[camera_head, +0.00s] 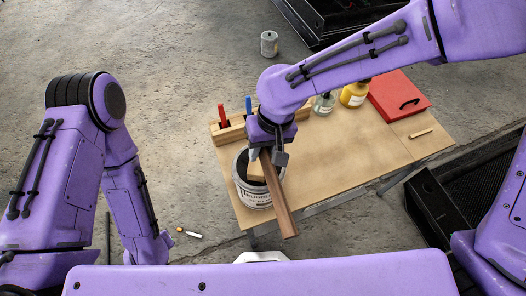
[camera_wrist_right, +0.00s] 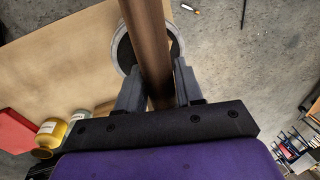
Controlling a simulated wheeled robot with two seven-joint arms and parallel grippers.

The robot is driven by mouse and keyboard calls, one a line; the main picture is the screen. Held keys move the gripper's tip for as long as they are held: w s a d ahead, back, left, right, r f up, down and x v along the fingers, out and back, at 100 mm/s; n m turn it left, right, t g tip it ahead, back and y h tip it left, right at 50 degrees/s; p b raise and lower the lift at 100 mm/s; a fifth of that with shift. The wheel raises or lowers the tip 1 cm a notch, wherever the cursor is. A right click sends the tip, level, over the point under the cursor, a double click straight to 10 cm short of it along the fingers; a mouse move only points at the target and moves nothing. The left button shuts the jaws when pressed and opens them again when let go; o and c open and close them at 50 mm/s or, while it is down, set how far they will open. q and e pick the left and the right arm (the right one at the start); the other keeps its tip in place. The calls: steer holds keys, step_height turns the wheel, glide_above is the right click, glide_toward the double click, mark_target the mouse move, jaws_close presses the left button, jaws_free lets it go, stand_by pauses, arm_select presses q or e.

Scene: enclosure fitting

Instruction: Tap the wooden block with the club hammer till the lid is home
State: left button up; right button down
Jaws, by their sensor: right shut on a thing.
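My right gripper (camera_head: 268,157) is shut on a long brown wooden handle (camera_head: 281,204), which I take to be the club hammer's. The handle also stands between the fingers in the right wrist view (camera_wrist_right: 147,40). Its free end points toward me, past the table's front edge; I cannot make out the hammer head. Below is a round can (camera_head: 255,195) with a printed label, its rim partly showing in the wrist view (camera_wrist_right: 176,46). A small pale wooden piece (camera_head: 256,172), likely the block, shows over the can's top beside the handle. The lid's seating is hidden. My left gripper is out of view.
A wooden rack (camera_head: 229,133) with red- and blue-handled tools stands behind the can. A glass jar (camera_head: 323,104), yellow bottle (camera_head: 354,94) and red case (camera_head: 399,95) stand at the back. The table's (camera_head: 345,155) middle right is clear. A black crate (camera_head: 434,207) stands right.

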steer(key=shift+r, duration=0.35)
steer(key=shift+w+r, duration=0.1)
steer(key=shift+r, duration=2.4)
